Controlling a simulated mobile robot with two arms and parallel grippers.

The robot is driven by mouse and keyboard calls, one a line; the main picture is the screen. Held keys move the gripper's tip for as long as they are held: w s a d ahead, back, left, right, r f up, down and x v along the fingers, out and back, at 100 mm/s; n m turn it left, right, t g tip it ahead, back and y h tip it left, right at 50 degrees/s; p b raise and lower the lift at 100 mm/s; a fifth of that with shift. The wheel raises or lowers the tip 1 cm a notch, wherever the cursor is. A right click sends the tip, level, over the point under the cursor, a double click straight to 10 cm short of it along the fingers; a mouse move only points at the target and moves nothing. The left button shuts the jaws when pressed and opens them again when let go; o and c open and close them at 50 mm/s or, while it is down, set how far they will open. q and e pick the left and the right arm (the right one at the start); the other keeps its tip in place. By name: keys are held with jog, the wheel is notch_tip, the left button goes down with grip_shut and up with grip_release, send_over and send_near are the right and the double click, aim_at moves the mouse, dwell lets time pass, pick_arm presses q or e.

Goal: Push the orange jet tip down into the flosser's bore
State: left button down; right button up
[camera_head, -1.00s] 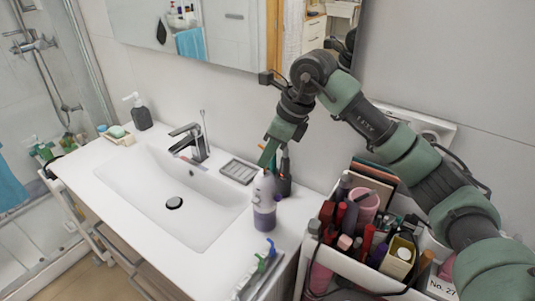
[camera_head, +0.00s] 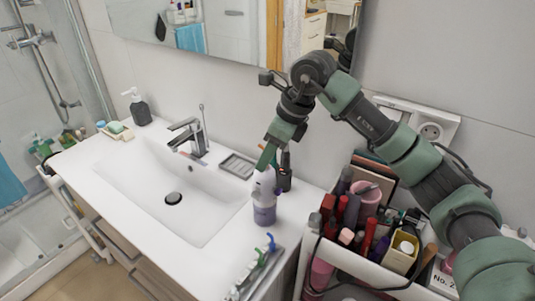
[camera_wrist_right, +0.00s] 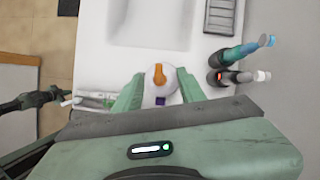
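The flosser (camera_head: 265,207) stands upright on the counter, right of the basin, with a white top and a purple-tinted lower body. In the right wrist view, the orange jet tip (camera_wrist_right: 159,74) shows over the flosser's round white top (camera_wrist_right: 151,83). My right gripper (camera_head: 267,156) is above the flosser in the head view. In the right wrist view its green fingers (camera_wrist_right: 160,82) are spread on either side of the tip, with gaps between. The bore is hidden, and I cannot tell how deep the tip sits.
A soap dish (camera_head: 237,166) lies beside the basin (camera_head: 160,205). A toothbrush tray (camera_head: 258,278) is at the front. The cart of cosmetics (camera_head: 345,257) stands to the right. The wall is behind.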

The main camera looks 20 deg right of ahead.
jog(key=shift+r, duration=0.1)
jog(key=b+v, duration=0.2)
jog(key=v, duration=0.5)
jog(key=shift+r, duration=0.3)
jog(key=shift+s+d+f, duration=0.1)
jog(key=shift+d, duration=0.05)
dwell(0.5)
